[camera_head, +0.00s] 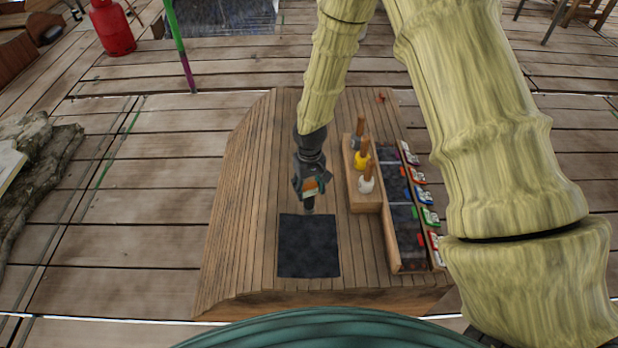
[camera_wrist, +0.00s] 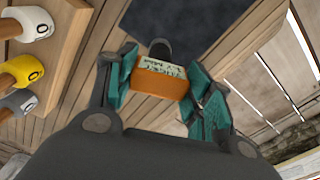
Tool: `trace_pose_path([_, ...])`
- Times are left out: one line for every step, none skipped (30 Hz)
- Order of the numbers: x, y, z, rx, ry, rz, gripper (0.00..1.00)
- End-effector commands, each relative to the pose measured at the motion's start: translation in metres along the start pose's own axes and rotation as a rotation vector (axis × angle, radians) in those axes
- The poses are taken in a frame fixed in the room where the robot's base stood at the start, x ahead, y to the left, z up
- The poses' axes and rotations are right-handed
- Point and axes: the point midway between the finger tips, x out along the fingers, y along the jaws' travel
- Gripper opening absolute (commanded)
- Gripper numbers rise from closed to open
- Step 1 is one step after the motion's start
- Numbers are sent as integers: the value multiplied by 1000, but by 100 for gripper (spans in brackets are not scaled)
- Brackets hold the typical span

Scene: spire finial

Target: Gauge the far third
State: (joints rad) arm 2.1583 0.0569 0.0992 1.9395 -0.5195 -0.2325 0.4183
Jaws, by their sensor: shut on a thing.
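My gripper (camera_head: 310,195) is shut on an orange block-shaped gauge (camera_wrist: 160,84) with a pale lettered face and a dark rounded tip. In the head view the held gauge (camera_head: 310,186) is small, just above the far edge of a dark square mat (camera_head: 308,247). In the wrist view the mat (camera_wrist: 200,20) lies beyond the gauge's tip. I cannot tell whether the tip touches anything. A long wooden tray (camera_head: 392,256) with dark compartments stands at the right, with several coloured tags (camera_head: 430,217) along its right side. The lettering is too small to read.
A wooden rack (camera_head: 365,203) between gripper and tray holds three wooden-handled tools with white (camera_head: 366,185), yellow (camera_head: 361,160) and grey (camera_head: 356,141) heads. The plank tabletop (camera_head: 245,220) is clear at the left. A red gas bottle (camera_head: 112,28) stands far off on the deck.

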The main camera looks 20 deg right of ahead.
Motion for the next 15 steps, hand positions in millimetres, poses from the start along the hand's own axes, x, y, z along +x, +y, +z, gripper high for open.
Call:
trace_pose_path([-1, 0, 0, -6, -2, 0, 18])
trace_pose_path([1, 0, 0, -8, 0, 0, 18])
trace_pose_path([3, 0, 0, -12, 1, -1, 18])
trace_pose_path([4, 0, -1, -14, 2, -1, 18])
trace_pose_path([6, 0, -1, -15, 2, -2, 18])
trace_pose_path([8, 0, -1, -17, 3, -2, 18])
trace_pose_path([9, 0, -1, -18, 3, -2, 18])
trace_pose_path([10, 0, -1, -18, 3, -2, 18])
trace_pose_path([12, 0, -1, -19, 3, -2, 18])
trace_pose_path([14, 0, -1, -19, 3, -2, 18])
trace_pose_path([15, 0, -1, -19, 3, -2, 18])
trace_pose_path([18, 0, -1, -19, 3, -2, 18])
trace_pose_path([20, 0, -1, -19, 3, -2, 18])
trace_pose_path([22, 0, -1, -19, 3, -2, 18])
trace_pose_path([26, 0, -1, -19, 3, -2, 18])
